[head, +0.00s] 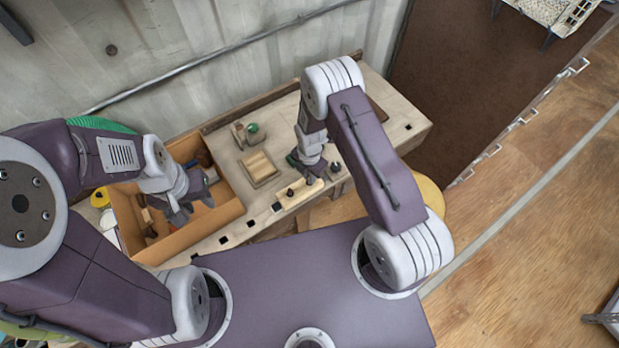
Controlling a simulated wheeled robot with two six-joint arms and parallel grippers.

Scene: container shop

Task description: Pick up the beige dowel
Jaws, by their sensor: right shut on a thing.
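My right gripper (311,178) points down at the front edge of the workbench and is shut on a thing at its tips. A beige wooden bar (298,194), which looks like the beige dowel, lies at those tips along the bench edge. The exact contact is small and partly covered by the jaws. My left gripper (190,211) hangs over the orange-brown box, its dark fingers apart, with nothing seen between them.
The orange-brown box (232,207) holds several small items. A wooden tray (260,169) with light pieces and a small device with a green part (249,132) stand on the workbench (402,109). A metal wall (180,50) stands behind. Wooden floor (530,220) is open at right.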

